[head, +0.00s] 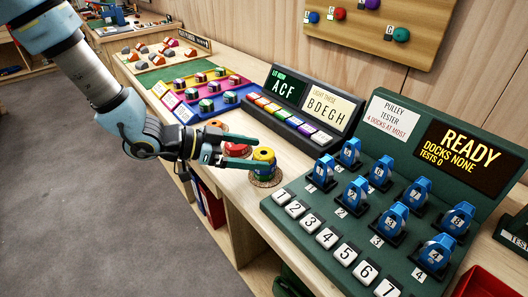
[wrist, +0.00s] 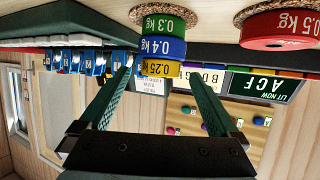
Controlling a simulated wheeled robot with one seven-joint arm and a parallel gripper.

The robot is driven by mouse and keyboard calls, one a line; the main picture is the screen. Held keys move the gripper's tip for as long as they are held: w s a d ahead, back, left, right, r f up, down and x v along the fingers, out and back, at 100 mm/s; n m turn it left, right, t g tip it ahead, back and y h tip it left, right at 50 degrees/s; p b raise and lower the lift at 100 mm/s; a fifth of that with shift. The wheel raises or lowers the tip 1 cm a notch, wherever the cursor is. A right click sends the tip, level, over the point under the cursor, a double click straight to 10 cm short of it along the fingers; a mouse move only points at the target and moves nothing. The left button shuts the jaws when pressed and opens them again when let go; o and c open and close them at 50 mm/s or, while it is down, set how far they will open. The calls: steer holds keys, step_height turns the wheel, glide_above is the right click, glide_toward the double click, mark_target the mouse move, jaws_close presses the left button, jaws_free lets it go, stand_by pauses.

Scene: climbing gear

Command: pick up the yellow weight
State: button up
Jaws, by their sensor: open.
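The yellow weight (wrist: 160,69), marked 0.25 kg, tops a stack over a blue 0.4 kg weight (wrist: 163,47) and a green 0.3 kg weight (wrist: 164,22). The wrist view shows this upside down. In the head view the yellow weight (head: 263,153) is at the bench's front edge, on a cork mat (head: 266,182). My gripper (head: 240,152) is open and empty, just left of the stack at about the top weight's height. In the wrist view its fingertips (wrist: 159,72) lie on either side of the yellow weight in the picture. Contact cannot be told.
A red 0.5 kg weight (wrist: 283,27) sits on its own cork mat beside the stack, partly behind my gripper in the head view. The green pulley tester (head: 330,235) with blue pulleys is to the right. A letter-button console (head: 295,115) stands behind.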

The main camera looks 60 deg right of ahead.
steer(key=shift+x, duration=0.85)
jaws_close()
